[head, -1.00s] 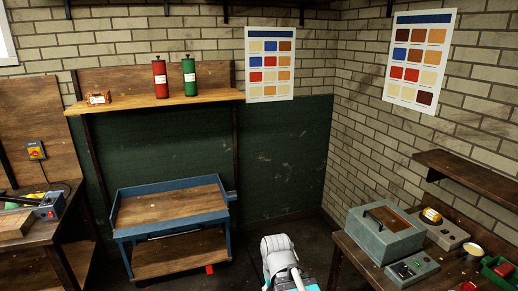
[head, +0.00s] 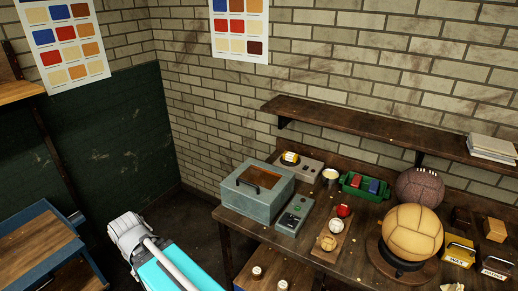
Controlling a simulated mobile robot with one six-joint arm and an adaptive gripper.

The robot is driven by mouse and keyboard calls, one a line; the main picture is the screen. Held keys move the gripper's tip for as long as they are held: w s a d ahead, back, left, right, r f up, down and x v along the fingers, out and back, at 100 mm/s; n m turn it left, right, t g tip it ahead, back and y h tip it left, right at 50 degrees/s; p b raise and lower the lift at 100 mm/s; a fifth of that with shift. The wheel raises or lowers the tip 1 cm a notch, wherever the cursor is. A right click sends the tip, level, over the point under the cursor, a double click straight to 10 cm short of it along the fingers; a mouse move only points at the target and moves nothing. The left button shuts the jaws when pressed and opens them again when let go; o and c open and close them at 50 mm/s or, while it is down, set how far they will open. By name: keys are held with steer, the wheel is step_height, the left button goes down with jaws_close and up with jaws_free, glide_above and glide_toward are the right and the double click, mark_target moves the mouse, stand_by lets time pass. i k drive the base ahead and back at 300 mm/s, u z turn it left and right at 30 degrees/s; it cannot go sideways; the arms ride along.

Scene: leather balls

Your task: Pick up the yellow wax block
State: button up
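A small yellow piece (head: 290,157) sits on a flat grey device (head: 312,166) at the back left of the right-hand bench. It is too small to tell whether it is the yellow wax block. A yellow box with a dark handle and lettering (head: 459,252) stands at the bench's right. My gripper is not in view; only a white and teal part of my own body shows at the lower left.
A shelf (head: 360,124) overhangs the back. Floor shows left of the bench.

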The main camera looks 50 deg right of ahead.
mark_target(292, 157)
steer(key=i, duration=3.05)
steer(key=z, duration=2.15)
